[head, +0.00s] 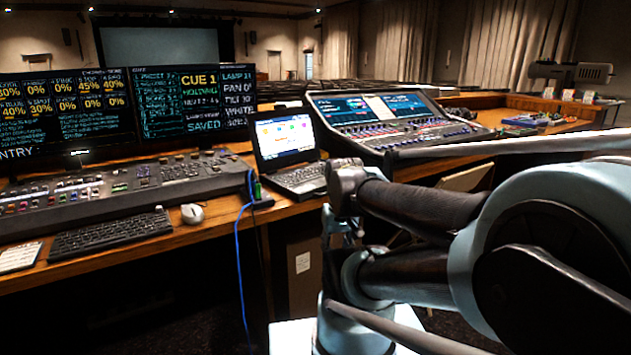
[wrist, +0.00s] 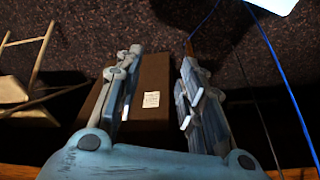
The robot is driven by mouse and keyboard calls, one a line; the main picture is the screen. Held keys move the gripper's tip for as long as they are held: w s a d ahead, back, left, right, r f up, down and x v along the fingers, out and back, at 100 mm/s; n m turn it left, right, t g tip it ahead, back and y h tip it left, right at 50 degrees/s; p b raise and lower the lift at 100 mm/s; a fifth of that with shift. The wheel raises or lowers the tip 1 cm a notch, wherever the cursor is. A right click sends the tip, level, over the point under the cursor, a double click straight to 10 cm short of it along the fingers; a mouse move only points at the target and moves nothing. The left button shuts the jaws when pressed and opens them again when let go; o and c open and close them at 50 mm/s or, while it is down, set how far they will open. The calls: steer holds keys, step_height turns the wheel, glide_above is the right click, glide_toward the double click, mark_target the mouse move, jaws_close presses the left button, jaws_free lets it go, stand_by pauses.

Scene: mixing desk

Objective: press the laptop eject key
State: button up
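The open laptop (head: 285,140) stands on the wooden desk near the middle of the head view. In the head view I cannot make the fingers out clearly.
A mixing console (head: 390,118) stands right of the laptop. A lighting desk (head: 120,185), black keyboard (head: 110,233) and white mouse (head: 192,213) lie left. A blue cable (head: 238,240) hangs off the desk edge. The brown cabinet (wrist: 152,75) with a white label is below.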

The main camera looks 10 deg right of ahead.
jaws_close()
stand_by(1.4)
